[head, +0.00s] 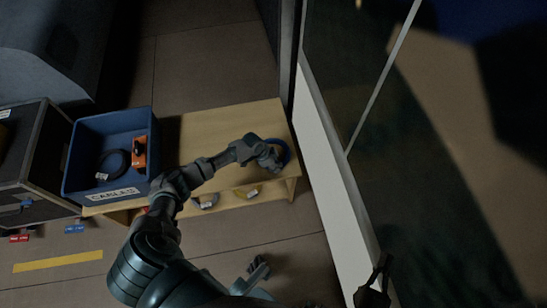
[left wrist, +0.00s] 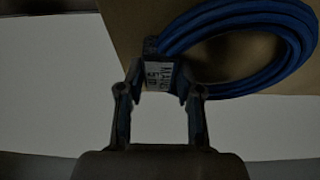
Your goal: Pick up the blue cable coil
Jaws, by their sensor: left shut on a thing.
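The blue cable coil (head: 284,150) is at the right end of the wooden table in the head view. In the left wrist view the blue coil (left wrist: 240,22) shows as a thick bundle of loops with a block bearing a white printed label (left wrist: 159,72) at its near left side. My left gripper (head: 272,157) is at the coil, and in the left wrist view its two fingers (left wrist: 160,90) are shut on the coil at that labelled block. Whether the coil touches the table is unclear. A dark shape at the lower right appears to be my right gripper (head: 375,277); its fingers are unclear.
A blue bin (head: 84,131) labelled CABLES stands left of the bare tabletop (head: 205,128), holding a dark coil (head: 113,163) and an orange item (head: 139,152). Other coils, one yellow (head: 246,191), lie on the lower shelf. A pale wall edge (head: 335,180) runs close right of the table.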

